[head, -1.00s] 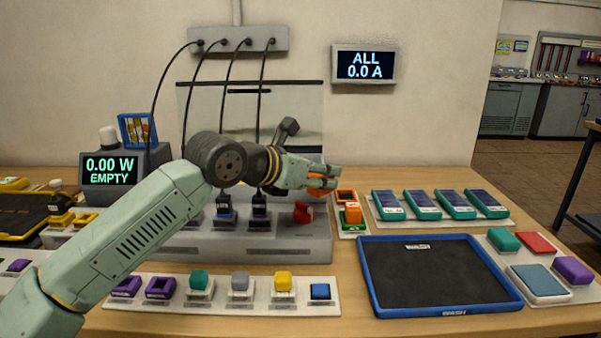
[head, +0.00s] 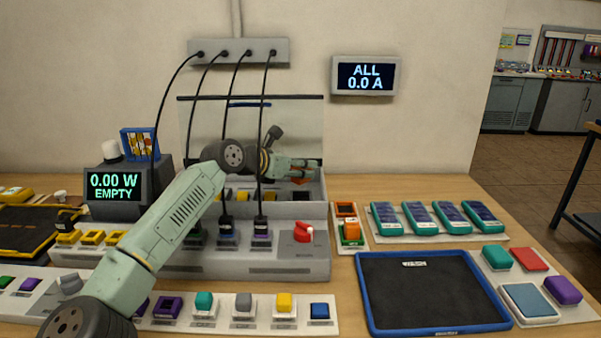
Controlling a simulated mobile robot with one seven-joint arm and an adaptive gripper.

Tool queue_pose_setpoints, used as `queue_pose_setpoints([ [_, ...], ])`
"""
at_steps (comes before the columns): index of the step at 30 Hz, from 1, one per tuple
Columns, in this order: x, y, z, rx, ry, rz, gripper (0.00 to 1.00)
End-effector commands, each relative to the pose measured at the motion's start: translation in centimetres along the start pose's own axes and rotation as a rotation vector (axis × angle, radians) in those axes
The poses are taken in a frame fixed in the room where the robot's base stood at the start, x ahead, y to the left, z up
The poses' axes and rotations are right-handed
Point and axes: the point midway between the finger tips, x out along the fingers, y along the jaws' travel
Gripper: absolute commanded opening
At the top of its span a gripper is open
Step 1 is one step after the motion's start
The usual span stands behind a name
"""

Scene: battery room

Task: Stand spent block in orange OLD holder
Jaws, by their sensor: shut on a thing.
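My gripper (head: 306,169) is at the end of the outstretched arm, above the grey bench unit. It is shut on a small orange-red block (head: 302,181), taken to be the spent block and mostly hidden by the fingers. The orange holder (head: 346,209) is to the right of the gripper and lower. Its dark opening looks empty. Directly in front of it, another orange block (head: 352,228) stands in a green holder (head: 351,242). The gripper is apart from both holders. Their labels are too small to read.
The grey unit (head: 300,262) has a red knob (head: 303,232), hanging cables and an upright clear panel (head: 303,125) close to my gripper. Teal packs (head: 420,217) stand right of the holders.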

Motion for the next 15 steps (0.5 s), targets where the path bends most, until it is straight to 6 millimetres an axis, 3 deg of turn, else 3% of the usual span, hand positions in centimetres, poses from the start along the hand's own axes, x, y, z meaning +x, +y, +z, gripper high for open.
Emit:
queue_pose_setpoints([
  [9, 1.2, 0.1, -3.0, -0.003, -0.001, 0.0, 0.0],
  [15, 1.3, 0.1, -3.2, -0.001, -0.001, 0.001, 0.0],
])
